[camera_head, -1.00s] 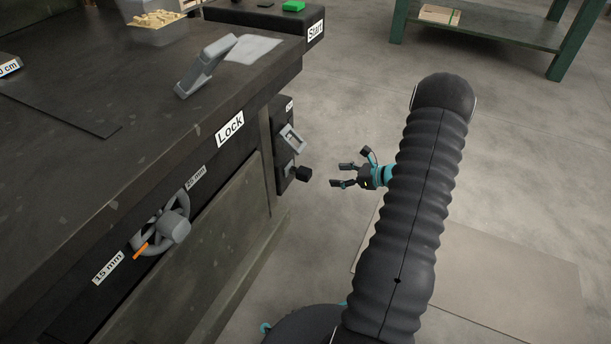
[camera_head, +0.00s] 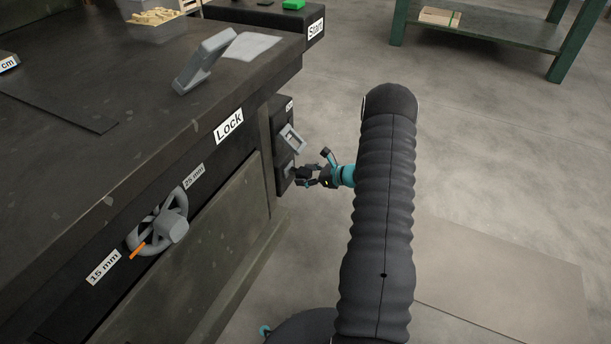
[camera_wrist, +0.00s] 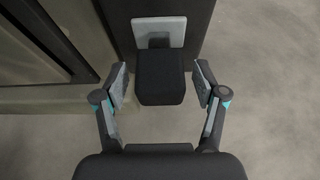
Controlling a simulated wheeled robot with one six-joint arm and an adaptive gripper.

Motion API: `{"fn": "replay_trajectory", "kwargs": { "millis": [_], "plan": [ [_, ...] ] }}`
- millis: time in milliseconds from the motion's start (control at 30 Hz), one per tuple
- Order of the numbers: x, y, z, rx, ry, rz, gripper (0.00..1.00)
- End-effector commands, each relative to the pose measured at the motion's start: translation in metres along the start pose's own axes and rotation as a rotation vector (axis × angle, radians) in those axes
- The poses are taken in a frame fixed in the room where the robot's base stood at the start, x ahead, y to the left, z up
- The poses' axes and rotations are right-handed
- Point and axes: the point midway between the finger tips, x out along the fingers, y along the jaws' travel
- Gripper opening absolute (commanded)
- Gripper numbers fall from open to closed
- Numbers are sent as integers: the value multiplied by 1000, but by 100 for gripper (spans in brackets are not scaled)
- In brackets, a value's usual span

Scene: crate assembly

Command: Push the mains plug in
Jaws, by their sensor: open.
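The plug, a black block (camera_wrist: 160,78), stands out in front of a light grey socket plate (camera_wrist: 176,28) in the wrist view. A narrower dark part shows between block and plate; I cannot tell how deep it sits. My gripper (camera_wrist: 161,74) is open, with one finger on each side of the block and a visible gap on both sides. In the head view my gripper (camera_head: 305,174) is at the dark panel (camera_head: 281,165) on the bench's end, and its fingers largely hide the plug.
A grey switch lever (camera_head: 291,139) is on the panel just above my gripper. The bench (camera_head: 150,110) carries a grey lock lever (camera_head: 205,62), and a handwheel (camera_head: 160,228) is on its front.

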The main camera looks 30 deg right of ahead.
Motion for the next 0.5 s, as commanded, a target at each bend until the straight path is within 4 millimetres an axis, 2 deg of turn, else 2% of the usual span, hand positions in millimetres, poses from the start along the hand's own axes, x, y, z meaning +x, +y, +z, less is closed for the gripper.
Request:
{"fn": "replay_trajectory", "kwargs": {
  "millis": [267,500],
  "plan": [
    [1,0,0,0,0,0,71],
    [1,0,0,-1,0,0,11]
  ]
}}
